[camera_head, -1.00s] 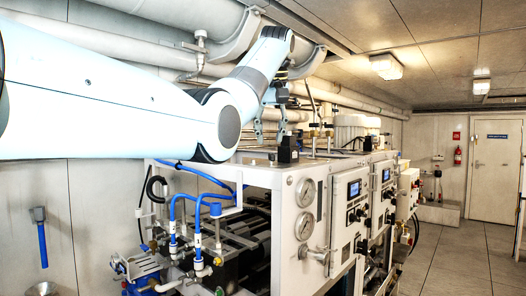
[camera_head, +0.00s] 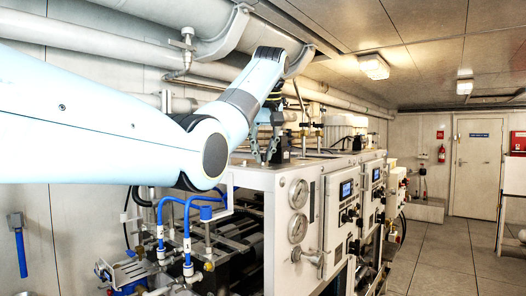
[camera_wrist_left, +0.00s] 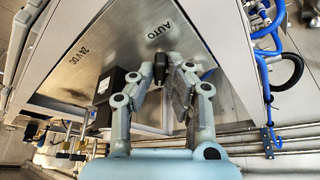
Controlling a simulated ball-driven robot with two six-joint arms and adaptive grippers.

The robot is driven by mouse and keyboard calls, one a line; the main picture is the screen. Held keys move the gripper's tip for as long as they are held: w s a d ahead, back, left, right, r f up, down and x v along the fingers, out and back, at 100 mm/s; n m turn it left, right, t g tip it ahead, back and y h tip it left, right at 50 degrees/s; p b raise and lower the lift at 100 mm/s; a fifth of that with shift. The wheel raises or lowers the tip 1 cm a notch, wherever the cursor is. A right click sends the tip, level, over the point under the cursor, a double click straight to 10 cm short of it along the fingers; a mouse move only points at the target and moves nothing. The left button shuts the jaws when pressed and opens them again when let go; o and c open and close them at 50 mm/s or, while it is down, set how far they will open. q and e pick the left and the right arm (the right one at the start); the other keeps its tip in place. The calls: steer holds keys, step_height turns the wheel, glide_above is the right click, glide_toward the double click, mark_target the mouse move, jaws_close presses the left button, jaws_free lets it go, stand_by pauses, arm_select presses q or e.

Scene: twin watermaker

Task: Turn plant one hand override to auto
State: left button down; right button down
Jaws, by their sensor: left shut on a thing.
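The hand override is a small black knob (camera_wrist_left: 160,66) on a grey metal plate (camera_wrist_left: 100,62) marked AUTO and 24 VDC, seen in the left wrist view. AUTO stands just beyond the knob, in the upper middle. My left gripper (camera_wrist_left: 166,76) is shut on the knob, with a finger on either side of it. The fingers cover part of the knob, so its exact pointing is hard to tell. In the head view my left gripper (camera_head: 265,150) is at the top of the white watermaker frame (camera_head: 250,180); the knob cannot be made out there. My right gripper is not in view.
A black box (camera_wrist_left: 107,86) stands on the plate close beside the left finger. Blue hoses (camera_head: 188,212) run at the frame's left end. Gauges (camera_head: 298,194) and panels with screens (camera_head: 346,188) face the aisle. Pipes (camera_head: 130,55) run overhead. The floor (camera_head: 445,262) at right is clear.

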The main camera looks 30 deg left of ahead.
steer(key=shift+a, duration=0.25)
arm_select(q)
steer(key=shift+m, duration=0.3)
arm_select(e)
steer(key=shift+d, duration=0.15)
arm_select(q)
steer(key=shift+a+m, duration=0.1)
steer(key=shift+m, duration=0.4)
steer(key=m+t+h, duration=0.1)
steer(key=m, duration=0.1)
steer(key=shift+s+a+r+m, duration=0.1)
steer(key=shift+m, duration=0.2)
steer(key=m+h, duration=0.2)
steer(key=m, duration=0.2)
steer(key=shift+a, duration=0.1)
steer(key=shift+m+h, duration=0.3)
steer(key=shift+m, duration=0.5)
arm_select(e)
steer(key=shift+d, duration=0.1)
